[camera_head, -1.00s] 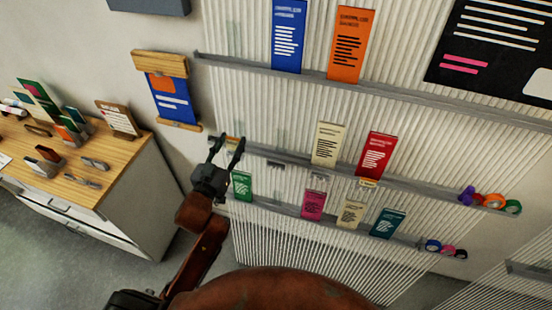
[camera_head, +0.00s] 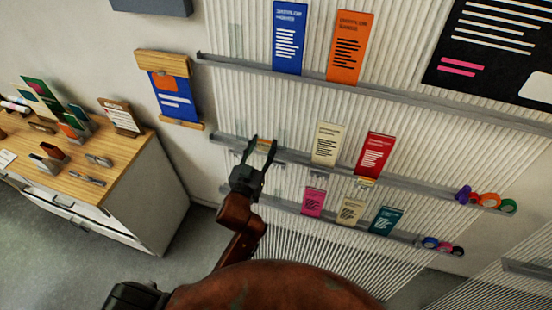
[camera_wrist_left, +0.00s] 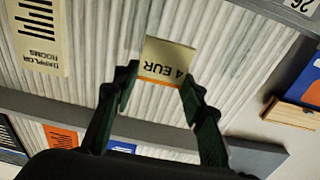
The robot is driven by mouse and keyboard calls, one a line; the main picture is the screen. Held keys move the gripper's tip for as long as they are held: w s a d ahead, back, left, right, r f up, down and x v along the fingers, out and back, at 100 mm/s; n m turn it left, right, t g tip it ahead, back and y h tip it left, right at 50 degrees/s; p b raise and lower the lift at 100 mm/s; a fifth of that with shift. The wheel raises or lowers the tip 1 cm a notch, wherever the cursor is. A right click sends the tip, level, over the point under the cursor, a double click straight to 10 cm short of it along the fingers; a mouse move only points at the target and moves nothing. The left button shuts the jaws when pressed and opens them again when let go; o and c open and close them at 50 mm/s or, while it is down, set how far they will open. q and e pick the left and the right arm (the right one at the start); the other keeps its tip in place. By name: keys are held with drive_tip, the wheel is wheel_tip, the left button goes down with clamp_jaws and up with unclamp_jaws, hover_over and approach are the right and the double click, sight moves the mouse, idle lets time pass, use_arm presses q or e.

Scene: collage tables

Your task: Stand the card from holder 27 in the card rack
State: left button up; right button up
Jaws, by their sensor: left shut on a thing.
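My left gripper (camera_head: 262,144) is in front of the middle wall ledge. It is shut on a small cream card (camera_wrist_left: 166,60) with an orange strip and the text "4 EUR", upside down in the left wrist view, between the fingertips. In the head view only a small orange and cream bit of this card (camera_head: 263,143) shows between the fingers. A holder label reading 26 (camera_wrist_left: 302,5) shows at the wrist view's top right. I cannot read a label 27. I cannot tell which item on the wooden desktop (camera_head: 75,190) is the card rack.
The middle ledge (camera_head: 400,185) carries a cream leaflet (camera_head: 326,143), a red leaflet (camera_head: 374,153) and tape rolls (camera_head: 487,200). The lower ledge (camera_head: 290,208) holds pink, cream and teal leaflets. A wood-framed blue panel (camera_head: 172,97) hangs between desk and ledges.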

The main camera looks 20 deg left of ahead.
use_arm(q)
drive_tip(key=w+d+f, duration=0.1)
drive_tip(key=d+f, duration=0.3)
drive_tip(key=f, duration=0.4)
drive_tip(key=shift+w+f+p, duration=0.15)
drive_tip(key=shift+p, duration=0.3)
drive_tip(key=shift+f, duration=0.15)
drive_tip(key=o, duration=0.7)
drive_tip(key=shift+d, duration=0.1)
drive_tip(key=shift+o, duration=0.2)
